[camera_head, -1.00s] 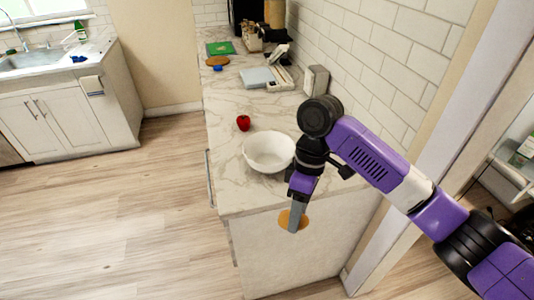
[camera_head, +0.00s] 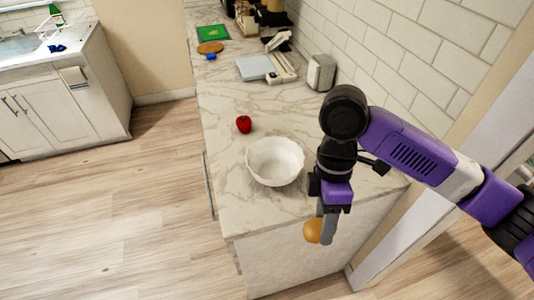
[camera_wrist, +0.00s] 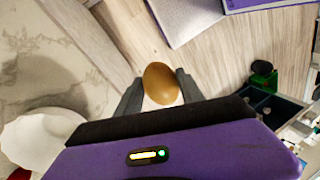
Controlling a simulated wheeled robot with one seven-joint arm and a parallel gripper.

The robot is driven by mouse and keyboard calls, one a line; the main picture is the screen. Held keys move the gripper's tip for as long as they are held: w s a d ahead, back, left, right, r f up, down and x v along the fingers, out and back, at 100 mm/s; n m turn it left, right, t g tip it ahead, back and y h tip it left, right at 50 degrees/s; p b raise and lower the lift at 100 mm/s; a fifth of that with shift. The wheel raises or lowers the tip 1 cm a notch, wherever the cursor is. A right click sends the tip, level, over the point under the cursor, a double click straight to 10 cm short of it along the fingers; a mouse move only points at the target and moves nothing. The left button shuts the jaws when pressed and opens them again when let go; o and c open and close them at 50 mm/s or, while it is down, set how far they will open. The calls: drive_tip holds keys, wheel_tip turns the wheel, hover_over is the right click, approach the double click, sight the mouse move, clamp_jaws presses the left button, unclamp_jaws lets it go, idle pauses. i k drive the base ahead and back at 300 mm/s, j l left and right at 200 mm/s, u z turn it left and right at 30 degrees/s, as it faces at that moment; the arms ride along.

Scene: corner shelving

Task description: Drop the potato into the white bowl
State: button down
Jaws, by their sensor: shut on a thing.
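The potato (camera_head: 314,231) is a tan-orange, rounded thing held between the fingers of my gripper (camera_head: 322,222). In the wrist view the potato (camera_wrist: 160,84) sits between the two grey fingertips, with floor behind it. My gripper points down at the near end of the counter, in front of and to the right of the white bowl. The white bowl (camera_head: 275,161) stands upright on the marble counter and looks empty. In the wrist view part of the bowl (camera_wrist: 38,141) shows at the lower left, cut off by the gripper body.
A red apple (camera_head: 244,124) lies on the counter (camera_head: 222,98) behind the bowl. Further back are a grey box (camera_head: 321,72), a pale blue board (camera_head: 254,67) and a green board (camera_head: 213,33). A tiled wall (camera_head: 400,50) borders the counter on the right.

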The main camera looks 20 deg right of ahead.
sight(276, 169)
drive_tip(key=i, duration=1)
